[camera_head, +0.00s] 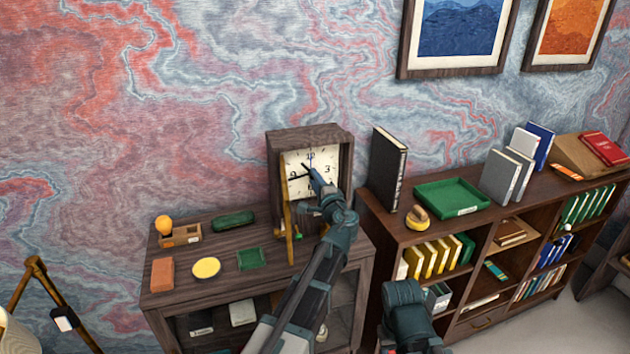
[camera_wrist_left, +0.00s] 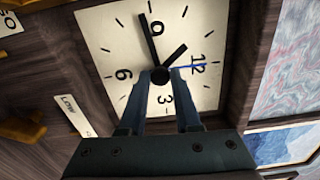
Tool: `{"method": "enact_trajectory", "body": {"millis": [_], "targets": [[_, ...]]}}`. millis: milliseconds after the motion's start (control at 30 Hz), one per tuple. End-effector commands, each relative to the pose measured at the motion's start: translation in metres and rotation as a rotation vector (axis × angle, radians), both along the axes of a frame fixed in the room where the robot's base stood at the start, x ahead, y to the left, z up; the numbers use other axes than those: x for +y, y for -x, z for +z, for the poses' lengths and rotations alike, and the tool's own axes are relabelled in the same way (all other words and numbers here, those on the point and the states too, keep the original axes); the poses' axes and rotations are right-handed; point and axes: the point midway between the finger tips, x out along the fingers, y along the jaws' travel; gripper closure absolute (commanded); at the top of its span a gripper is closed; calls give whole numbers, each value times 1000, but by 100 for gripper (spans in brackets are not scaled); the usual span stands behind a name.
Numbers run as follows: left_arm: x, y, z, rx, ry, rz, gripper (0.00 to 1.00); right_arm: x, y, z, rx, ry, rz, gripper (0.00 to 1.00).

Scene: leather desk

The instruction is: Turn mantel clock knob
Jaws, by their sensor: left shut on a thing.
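The mantel clock (camera_head: 331,139) stands on the right part of a dark wooden cabinet, in a dark wooden case with a cream square dial (camera_head: 294,163). In the left wrist view the dial (camera_wrist_left: 105,45) appears rotated, with 12 at the right. A thin blue hand points to 12, the long black hand points close to 9, and a short black hand points between 9 and 12. My left gripper (camera_wrist_left: 160,85) is shut on the round black knob (camera_wrist_left: 160,74) at the dial's centre. In the head view my left gripper (camera_head: 315,178) hides part of the dial.
An upright black binder (camera_head: 388,168) and a green tray (camera_head: 450,196) stand on the bookcase to the right. A yellow upright piece (camera_head: 288,228) stands below the dial.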

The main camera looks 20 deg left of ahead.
Motion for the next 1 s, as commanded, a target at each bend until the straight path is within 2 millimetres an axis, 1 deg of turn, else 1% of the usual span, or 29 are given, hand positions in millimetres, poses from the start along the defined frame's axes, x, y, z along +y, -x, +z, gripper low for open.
{"method": "enact_trajectory", "body": {"millis": [200,400,900,933,1000], "targets": [[-1,1,-1,58,-82,-1,100,0,0,0,0,0,0,50],[-1,1,-1,85,-122,-1,100,0,0,0,0,0,0,50],[-1,1,-1,94,-134,-1,100,0,0,0,0,0,0,50],[-1,1,-1,94,-134,-1,67,0,0,0,0,0,0,50],[-1,1,-1,94,-134,-1,54,0,0,0,0,0,0,50]]}}
